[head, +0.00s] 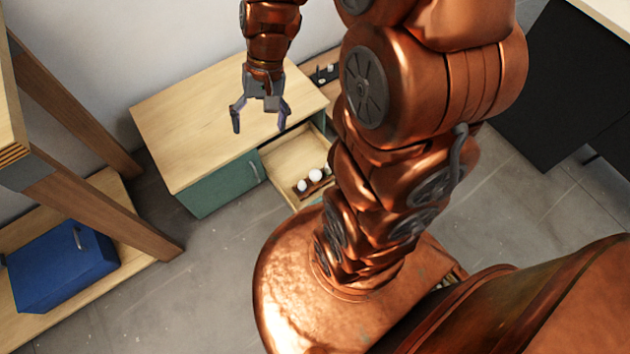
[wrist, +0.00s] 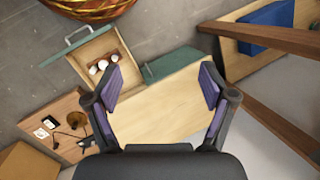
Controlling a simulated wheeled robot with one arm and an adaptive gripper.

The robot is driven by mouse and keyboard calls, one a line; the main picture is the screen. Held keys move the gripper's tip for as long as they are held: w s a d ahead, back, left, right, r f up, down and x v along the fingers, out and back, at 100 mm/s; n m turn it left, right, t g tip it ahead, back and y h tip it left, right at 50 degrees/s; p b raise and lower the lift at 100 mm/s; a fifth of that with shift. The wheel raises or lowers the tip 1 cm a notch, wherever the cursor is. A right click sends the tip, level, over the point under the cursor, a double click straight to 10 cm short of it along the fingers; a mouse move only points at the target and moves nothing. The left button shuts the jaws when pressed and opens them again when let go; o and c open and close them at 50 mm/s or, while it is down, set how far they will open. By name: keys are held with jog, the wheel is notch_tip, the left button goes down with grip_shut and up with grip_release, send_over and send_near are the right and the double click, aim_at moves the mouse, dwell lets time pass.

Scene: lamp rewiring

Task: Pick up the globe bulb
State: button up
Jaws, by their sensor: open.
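Several small white bulbs sit in a brown holder (head: 301,192) inside an open drawer (head: 285,157). The roundest and largest, in the middle of the row, looks like the globe bulb (head: 315,175); it also shows in the wrist view (wrist: 102,65), small and upper left. My gripper (head: 259,122) is open and empty, above the cabinet top and up and left of the drawer in the head view. In the wrist view its fingers (wrist: 162,88) are spread wide over the bare wooden top. The bulbs lie outside the fingers, beyond the left one.
The green cabinet (head: 220,188) has a clear wooden top (head: 195,135). A blue box (head: 62,265) sits on a low shelf at left, beside wooden posts (head: 75,105). A wooden surface with sockets and a cord (wrist: 62,125) is at lower left in the wrist view.

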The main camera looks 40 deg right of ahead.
jog(key=w+d+f+m+t+y+b, duration=0.1)
jog(key=w+d+f+m+b, duration=0.15)
jog(key=f, duration=0.45)
jog(key=w+d+f+m+b, duration=0.1)
jog(key=w+d+f+b, duration=0.1)
jog(key=w+f+b, duration=0.3)
jog(key=m+t+b, duration=0.2)
jog(key=m+b, duration=0.8)
jog(key=b, duration=0.5)
send_over(318, 172)
jog(key=s+d, duration=0.1)
jog(key=s, duration=0.1)
jog(key=f, duration=4.5)
jog(key=shift+w+d+f, duration=0.1)
jog(key=shift+w+f, duration=0.1)
jog(key=shift+f, duration=0.45)
jog(key=shift+b+x, duration=0.4)
jog(key=shift+x, duration=0.75)
jog(key=shift+w+d+b+x, duration=0.15)
jog(key=shift+b+x, duration=0.3)
jog(key=shift+x, duration=0.4)
jog(key=shift+w+d+b+x, duration=0.15)
jog(key=shift+b+x, duration=0.25)
jog(key=shift+x, duration=0.4)
jog(key=shift+w+d+b+x, duration=0.1)
jog(key=shift+w+b+x, duration=0.1)
jog(key=shift+b+x, duration=0.45)
jog(key=shift+a+f, duration=0.15)
jog(key=shift+f, duration=0.05)
